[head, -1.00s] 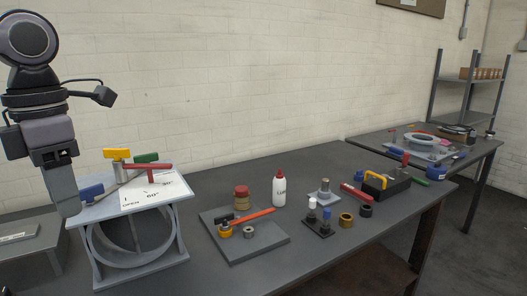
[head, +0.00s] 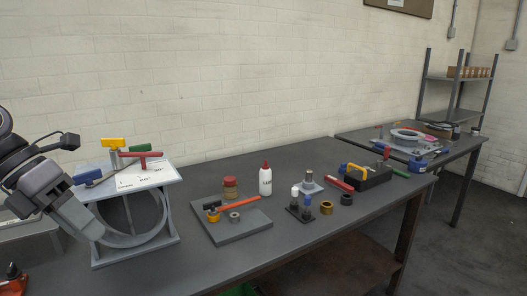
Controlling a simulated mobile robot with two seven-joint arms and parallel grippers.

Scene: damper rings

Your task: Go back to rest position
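My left gripper (head: 92,232) comes in from the left, pointing down and to the right, in front of the damper stand's left side. Its fingers overlap in this view, so I cannot tell whether they are open or shut, and I see nothing held. The damper stand has a light top plate (head: 160,181) with angle marks, a grey ring (head: 150,236) below it, a yellow-topped knob (head: 113,143) and a red handle (head: 141,154). Whether the gripper touches the stand is unclear. My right gripper is not in view.
A grey plate (head: 240,230) on the workbench (head: 310,238) bears a hammer and small parts. A white bottle (head: 265,180), a brass ring (head: 327,208) and a black toolbox (head: 372,179) stand to the right. A second table with a shelf is at the back right.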

